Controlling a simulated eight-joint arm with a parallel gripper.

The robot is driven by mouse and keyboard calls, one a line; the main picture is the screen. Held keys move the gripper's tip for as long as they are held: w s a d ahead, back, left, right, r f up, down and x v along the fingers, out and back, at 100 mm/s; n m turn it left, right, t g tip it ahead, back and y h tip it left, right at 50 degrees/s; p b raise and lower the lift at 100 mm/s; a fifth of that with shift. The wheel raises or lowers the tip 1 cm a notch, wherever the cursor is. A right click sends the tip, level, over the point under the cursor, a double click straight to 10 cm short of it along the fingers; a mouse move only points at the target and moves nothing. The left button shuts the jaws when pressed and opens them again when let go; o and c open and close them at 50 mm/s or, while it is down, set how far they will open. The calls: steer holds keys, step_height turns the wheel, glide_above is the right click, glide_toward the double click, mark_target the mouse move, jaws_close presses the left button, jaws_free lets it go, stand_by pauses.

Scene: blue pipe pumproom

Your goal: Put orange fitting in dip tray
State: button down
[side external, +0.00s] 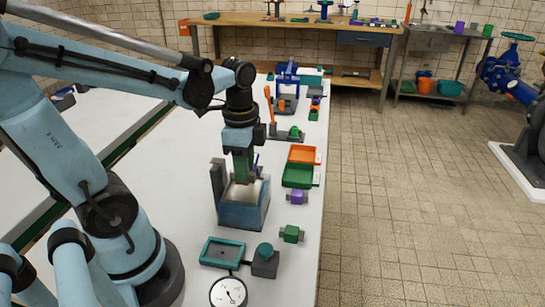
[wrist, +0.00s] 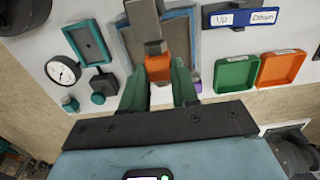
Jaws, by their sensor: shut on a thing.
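My gripper (side external: 242,178) is over a blue-grey open-topped box (side external: 240,216) with a pale inside and a grey post on its left. I take this box to be the dip tray. In the wrist view, the green fingers of my gripper (wrist: 160,88) are closed on the orange fitting (wrist: 158,68), which has a brownish-grey end. The blue-rimmed box (wrist: 188,18) shows behind the fitting there. The fingers mostly hide the fitting in the side view. I cannot tell whether the fitting touches the box.
An orange tray (side external: 304,154) and a green tray (side external: 297,176) lie right of the box. A purple fitting (side external: 297,197) and a green fitting (side external: 291,233) stand near the table edge. A teal tray (side external: 222,251) and a dial gauge (side external: 228,292) are in front. An Up/Down sign (wrist: 243,17) is beside the box.

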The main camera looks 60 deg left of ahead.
steer(key=shift+f, duration=1.05)
steer(key=shift+f, duration=0.15)
steer(key=c, duration=0.8)
jaws_free()
steer(key=shift+c, duration=0.2)
step_height(320, 180, up, 12)
steer(key=w+d+f+n+t, duration=0.3)
steer(key=d+f+n+t, duration=0.2)
steer(key=n, duration=0.4)
steer(key=shift+f+t, duration=0.7)
steer(key=shift+t, duration=0.4)
steer(key=shift+d, duration=0.1)
